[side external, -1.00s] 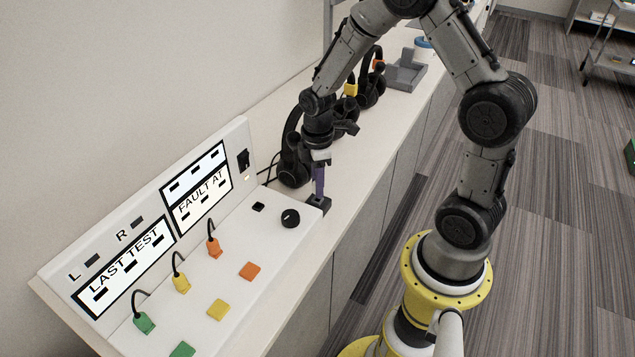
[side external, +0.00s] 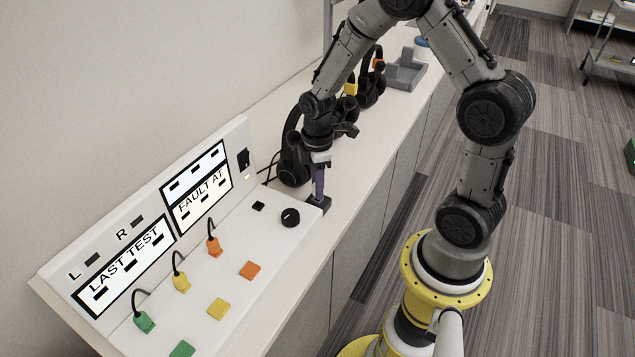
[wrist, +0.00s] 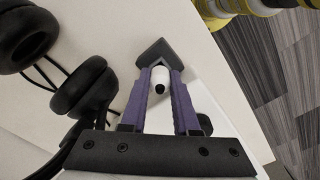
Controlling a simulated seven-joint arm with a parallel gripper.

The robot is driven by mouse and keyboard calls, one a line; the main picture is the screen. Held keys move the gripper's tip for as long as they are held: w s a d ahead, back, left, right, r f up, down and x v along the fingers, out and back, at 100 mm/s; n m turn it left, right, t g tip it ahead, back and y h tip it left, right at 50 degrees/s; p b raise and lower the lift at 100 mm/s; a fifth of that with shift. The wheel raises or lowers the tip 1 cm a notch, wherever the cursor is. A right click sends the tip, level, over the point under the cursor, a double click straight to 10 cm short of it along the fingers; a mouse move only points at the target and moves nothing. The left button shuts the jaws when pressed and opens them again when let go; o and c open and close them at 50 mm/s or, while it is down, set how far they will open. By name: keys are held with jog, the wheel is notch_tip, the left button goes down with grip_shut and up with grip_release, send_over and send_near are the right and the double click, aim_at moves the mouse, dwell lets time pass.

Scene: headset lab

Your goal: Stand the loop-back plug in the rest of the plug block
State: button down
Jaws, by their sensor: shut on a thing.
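The plug block (side external: 321,205) is a small dark block on the counter, beside the right end of the white test panel. It also shows in the wrist view (wrist: 155,50), just beyond my fingertips. My gripper (side external: 318,195) points down at the block, its purple fingertips right at it. In the wrist view my gripper (wrist: 160,72) is shut on the loop-back plug (wrist: 159,77), a small white piece with a black end facing the camera. The plug's far end is hidden, so I cannot tell whether it sits in the rest. The fingers hide the plug in the side view.
The white test panel (side external: 262,290) with coloured plugs, pads and a black knob (side external: 290,217) lies left of the block. Black headsets (side external: 293,160) stand close behind my gripper. A grey tray (side external: 404,75) is farther back. The counter's front edge is close to the block.

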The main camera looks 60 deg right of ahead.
jog(key=shift+f, duration=0.6)
jog(key=c, duration=0.6)
grip_release()
notch_tip(320, 180, up, 14)
jog(key=shift+f, duration=0.1)
